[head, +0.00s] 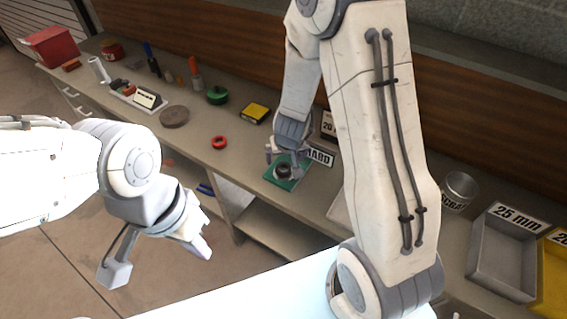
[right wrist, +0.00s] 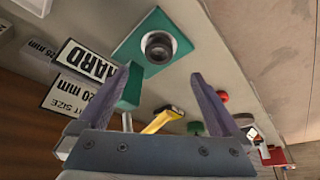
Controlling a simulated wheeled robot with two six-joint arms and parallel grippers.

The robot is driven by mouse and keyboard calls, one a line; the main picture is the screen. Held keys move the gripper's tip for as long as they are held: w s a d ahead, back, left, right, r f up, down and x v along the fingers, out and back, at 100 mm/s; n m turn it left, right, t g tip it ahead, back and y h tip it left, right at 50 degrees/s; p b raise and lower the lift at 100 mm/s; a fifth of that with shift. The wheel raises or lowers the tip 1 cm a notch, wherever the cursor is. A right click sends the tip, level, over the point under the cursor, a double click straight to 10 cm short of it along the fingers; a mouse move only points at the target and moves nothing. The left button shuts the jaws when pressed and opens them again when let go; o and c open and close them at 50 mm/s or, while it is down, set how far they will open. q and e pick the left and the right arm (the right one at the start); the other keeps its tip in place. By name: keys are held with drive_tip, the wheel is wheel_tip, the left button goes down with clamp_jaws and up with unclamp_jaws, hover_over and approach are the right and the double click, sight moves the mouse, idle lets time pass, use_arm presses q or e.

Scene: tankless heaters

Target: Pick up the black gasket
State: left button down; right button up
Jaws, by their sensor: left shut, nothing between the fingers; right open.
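The black gasket (head: 283,170) is a dark ring lying on a green square mat (head: 272,177) on the counter. It shows clearly in the right wrist view (right wrist: 158,46), on the green mat (right wrist: 183,44) beyond the fingertips. My right gripper (head: 287,158) is over the mat, open, its fingers (right wrist: 164,76) spread with nothing between them. In the head view it partly covers the gasket's surroundings; I cannot tell the exact height gap. My left gripper (head: 205,250) is shut and empty, off the counter's front at the lower left.
A "HARD" sign (head: 320,156) stands close by the mat's right side. A red ring (head: 219,142) and a yellow box (head: 255,113) lie to its left. A metal cup (head: 460,188) and a grey "25 mm" tray (head: 501,258) stand at right.

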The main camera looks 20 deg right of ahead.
sight(284, 168)
drive_tip(key=b+x, duration=0.2)
drive_tip(key=x, duration=0.2)
drive_tip(key=shift+f, duration=0.3)
drive_tip(key=shift+b+x, duration=1.3)
drive_tip(key=shift+x, duration=1.45)
drive_tip(key=shift+w+d+r, duration=0.1)
drive_tip(key=c, duration=1.5)
drive_tip(key=shift+r, duration=0.1)
